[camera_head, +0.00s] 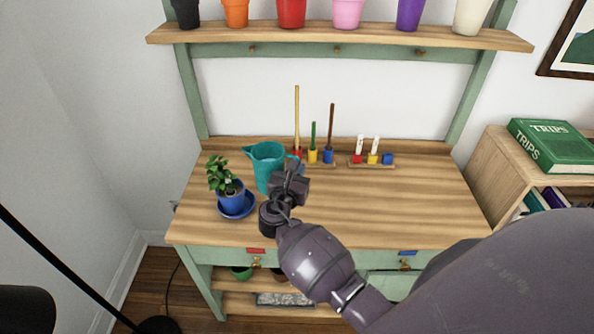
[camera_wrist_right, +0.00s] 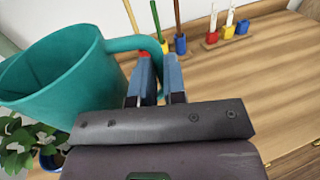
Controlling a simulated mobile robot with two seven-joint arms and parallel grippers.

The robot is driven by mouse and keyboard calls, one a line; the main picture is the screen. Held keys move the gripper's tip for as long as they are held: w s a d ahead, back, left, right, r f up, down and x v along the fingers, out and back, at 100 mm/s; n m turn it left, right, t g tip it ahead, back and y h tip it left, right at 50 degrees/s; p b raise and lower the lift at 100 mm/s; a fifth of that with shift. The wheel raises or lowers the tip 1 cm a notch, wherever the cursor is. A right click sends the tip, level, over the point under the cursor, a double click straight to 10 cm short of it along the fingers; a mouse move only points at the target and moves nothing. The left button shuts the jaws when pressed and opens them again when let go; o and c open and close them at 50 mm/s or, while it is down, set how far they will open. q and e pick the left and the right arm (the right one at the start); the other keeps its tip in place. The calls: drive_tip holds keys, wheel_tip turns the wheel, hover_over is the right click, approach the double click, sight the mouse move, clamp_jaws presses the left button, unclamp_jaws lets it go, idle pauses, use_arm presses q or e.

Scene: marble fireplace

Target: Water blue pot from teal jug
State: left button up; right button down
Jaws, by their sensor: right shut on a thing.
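The teal jug (camera_head: 265,170) is upright on or just above the bench; I cannot tell if its base touches the wood. My right gripper (camera_head: 294,172) is at the jug's handle side. In the right wrist view, the gripper (camera_wrist_right: 157,80) is shut on the handle of the jug (camera_wrist_right: 65,75). The blue pot (camera_head: 231,197) holds a leafy green plant (camera_head: 220,175) and stands on a blue saucer (camera_head: 238,210), left of and nearer than the jug. The plant (camera_wrist_right: 18,145) shows at lower left in the right wrist view. My left gripper is not in view.
Garden tools stand in small coloured holders (camera_head: 313,157) behind the jug, with more holders (camera_head: 373,159) to the right. A shelf (camera_head: 340,36) with several pots spans above. The bench's right side (camera_head: 420,195) is clear. A bookcase (camera_head: 500,165) stands at right.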

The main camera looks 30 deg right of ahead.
drive_tip(key=a+n+b, duration=0.1)
drive_tip(key=n, duration=0.2)
drive_tip(key=w+a+f+n+t, duration=0.1)
drive_tip(key=n, duration=0.2)
drive_tip(key=w+a+n+b, duration=0.1)
drive_tip(key=n, duration=0.1)
drive_tip(key=shift+w+f+n+t+h+b, duration=0.2)
drive_tip(key=shift+n+t+h+b, duration=0.1)
drive_tip(key=shift+n+t+b, duration=0.1)
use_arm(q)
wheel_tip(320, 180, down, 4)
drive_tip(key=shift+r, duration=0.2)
use_arm(e)
drive_tip(key=shift+f, duration=0.2)
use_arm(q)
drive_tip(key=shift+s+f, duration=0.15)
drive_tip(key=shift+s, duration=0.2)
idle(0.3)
